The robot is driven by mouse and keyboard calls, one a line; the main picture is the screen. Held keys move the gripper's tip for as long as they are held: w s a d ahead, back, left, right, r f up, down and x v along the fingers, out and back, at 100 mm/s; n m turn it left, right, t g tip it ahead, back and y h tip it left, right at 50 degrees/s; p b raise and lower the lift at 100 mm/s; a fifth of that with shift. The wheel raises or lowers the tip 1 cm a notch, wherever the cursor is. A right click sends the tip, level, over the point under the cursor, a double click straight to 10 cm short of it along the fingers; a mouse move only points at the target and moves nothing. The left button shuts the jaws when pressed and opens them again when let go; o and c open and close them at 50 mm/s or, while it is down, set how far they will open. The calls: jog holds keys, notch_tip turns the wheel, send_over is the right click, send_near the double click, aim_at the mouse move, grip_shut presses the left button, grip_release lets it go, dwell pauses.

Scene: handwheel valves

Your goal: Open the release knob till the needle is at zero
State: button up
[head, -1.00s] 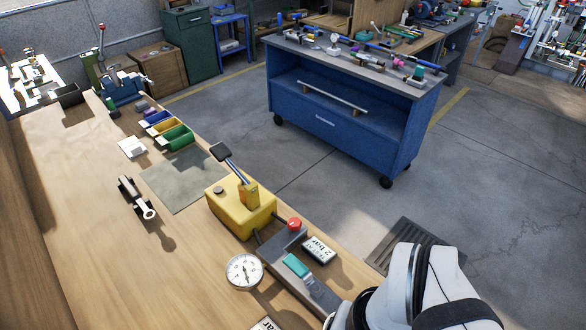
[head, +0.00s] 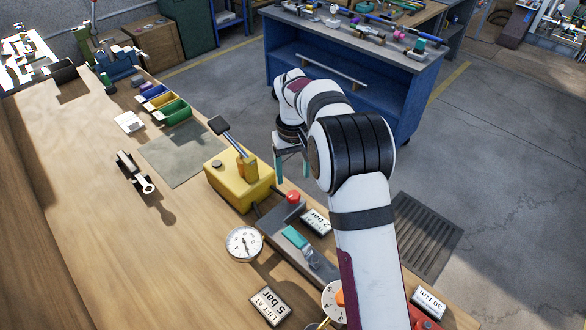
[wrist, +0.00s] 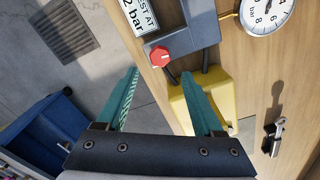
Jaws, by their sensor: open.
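A red knob (head: 293,197) sits on the end of a grey block beside the yellow pump body (head: 240,182), which has a blue lever. I take it for the release knob; it also shows in the wrist view (wrist: 160,57). A white round gauge (head: 244,243) stands left of the block; its needle is too small to read. In the wrist view the gauge (wrist: 267,14) is cut off at the top. My gripper (head: 292,180) is open and empty, fingers pointing down. In the wrist view my gripper (wrist: 160,74) has its fingertips either side of the red knob's line, apart from it.
A teal-handled part (head: 295,238) sits on the grey block. Sign plates (head: 316,222) (head: 268,305) and a white dial with an orange knob (head: 335,300) stand nearby. A floor grate (head: 425,235) and blue cart (head: 340,110) lie beyond the bench.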

aim_at(293, 194)
jog(key=shift+f, duration=3.55)
jog(key=c, duration=1)
jog(key=n, duration=0.5)
jog(key=shift+n, duration=0.3)
jog(key=n, duration=0.8)
jog(key=shift+n, duration=0.3)
jog(key=n, duration=0.3)
jog(key=o, duration=1.1)
jog(key=shift+n, duration=0.3)
